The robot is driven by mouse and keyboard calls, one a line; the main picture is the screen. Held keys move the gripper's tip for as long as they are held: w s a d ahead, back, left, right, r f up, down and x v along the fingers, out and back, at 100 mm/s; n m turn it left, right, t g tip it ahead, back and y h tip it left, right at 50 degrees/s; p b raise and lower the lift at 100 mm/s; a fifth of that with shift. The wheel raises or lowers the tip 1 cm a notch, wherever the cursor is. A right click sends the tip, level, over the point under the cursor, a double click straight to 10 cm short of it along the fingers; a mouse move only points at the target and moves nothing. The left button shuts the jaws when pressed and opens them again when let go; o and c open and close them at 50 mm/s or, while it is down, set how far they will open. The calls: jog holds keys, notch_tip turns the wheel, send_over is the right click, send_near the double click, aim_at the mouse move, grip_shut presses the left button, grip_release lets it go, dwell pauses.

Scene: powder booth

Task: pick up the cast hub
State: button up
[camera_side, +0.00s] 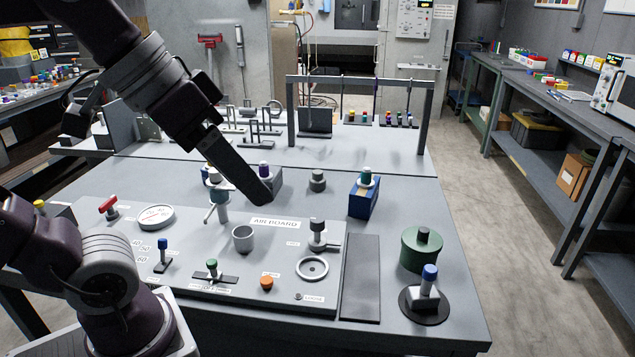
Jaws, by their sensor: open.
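A small grey stepped cylinder (317,181) stands upright on the grey table, behind the air board; it looks like the cast hub, though no label confirms this. My gripper (261,199) comes down from the upper left. Its dark finger ends in front of a grey block with a purple-capped peg (264,171), to the left of the grey cylinder and apart from it. The fingers are seen nearly edge-on, so the gap between them is hidden. The gripper is open, and nothing shows held in it.
The air board (274,223) carries a grey cup (243,239), a gauge (156,217) and several knobs. A blue block (364,200) with a green-capped peg stands right of the grey cylinder. A green drum (421,249) sits further right. A dark frame (361,80) rises behind.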

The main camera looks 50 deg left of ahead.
jog(key=w+r+n+t+h, duration=0.2)
jog(key=w+r, duration=0.2)
jog(key=w, duration=0.9)
jog(key=w+a+n+t+y, duration=0.1)
jog(key=w+a, duration=0.2)
jog(key=w, duration=0.4)
jog(key=w+a+n+t, duration=0.1)
jog(key=w+a+n, duration=0.15)
jog(key=w, duration=0.35)
jog(key=n+g+y, duration=0.3)
jog(key=n+y, duration=0.3)
jog(key=y, duration=0.7)
send_over(318, 174)
jog(key=s+d, duration=0.3)
jog(key=d, duration=0.1)
notch_tip(318, 174, down, 6)
jog(key=f, duration=2.3)
jog(key=shift+s+a, duration=0.1)
jog(key=shift+a, duration=0.1)
jog(key=x, duration=0.7)
jog(key=shift+w+d+r, duration=0.15)
jog(key=shift+w, duration=0.1)
grip_shut()
